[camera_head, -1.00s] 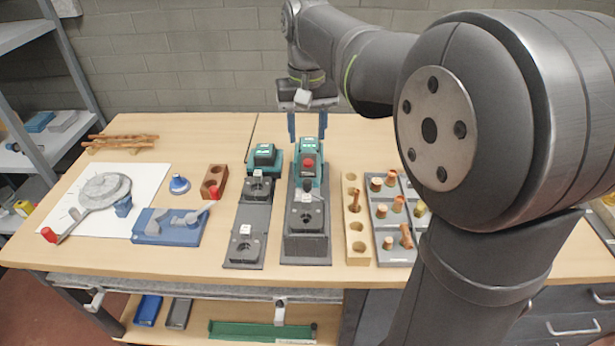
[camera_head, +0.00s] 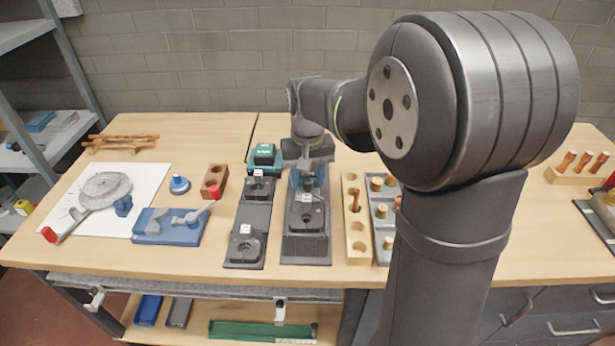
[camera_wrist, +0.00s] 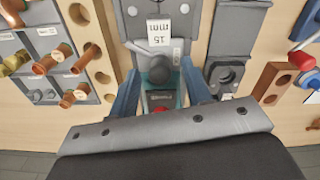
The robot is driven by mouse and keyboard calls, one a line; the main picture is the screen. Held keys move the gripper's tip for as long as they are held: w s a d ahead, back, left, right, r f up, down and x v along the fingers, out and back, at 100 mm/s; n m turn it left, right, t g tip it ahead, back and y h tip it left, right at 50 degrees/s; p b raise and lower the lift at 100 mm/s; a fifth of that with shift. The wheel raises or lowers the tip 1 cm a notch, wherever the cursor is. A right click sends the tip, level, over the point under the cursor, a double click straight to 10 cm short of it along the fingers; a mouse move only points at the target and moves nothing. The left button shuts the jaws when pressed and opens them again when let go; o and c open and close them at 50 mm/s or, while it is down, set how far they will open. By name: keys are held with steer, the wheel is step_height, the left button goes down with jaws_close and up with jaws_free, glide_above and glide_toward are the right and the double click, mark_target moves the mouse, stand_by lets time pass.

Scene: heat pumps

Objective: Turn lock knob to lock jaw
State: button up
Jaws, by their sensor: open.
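A dark round-headed knob (camera_wrist: 160,70) sits on the right-hand grey fixture (camera_head: 305,248), just beside a white "15 mm" label (camera_wrist: 159,32). My gripper (camera_wrist: 160,72) is open, with one blue finger on each side of the knob; I cannot tell whether either finger touches it. A teal part with a red button (camera_wrist: 161,108) shows between the fingers, nearer the palm. In the head view my gripper (camera_head: 308,182) is low over the back of this fixture, and my wrist hides the teal part and most of the knob.
A similar grey fixture (camera_head: 247,221) with a teal unit (camera_head: 264,157) stands close on the left. A wooden block with holes (camera_head: 357,249) and a grey tray of copper fittings (camera_head: 383,226) stand close on the right. A blue clamp (camera_head: 168,227) lies farther left.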

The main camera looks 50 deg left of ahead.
mark_target(308, 180)
steer(key=shift+c, duration=0.5)
jaws_close()
steer(key=shift+m, duration=1.9)
steer(key=shift+o, duration=0.5)
jaws_free()
steer(key=shift+r, duration=0.1)
step_height(308, 180, up, 17)
steer(key=shift+r, duration=0.15)
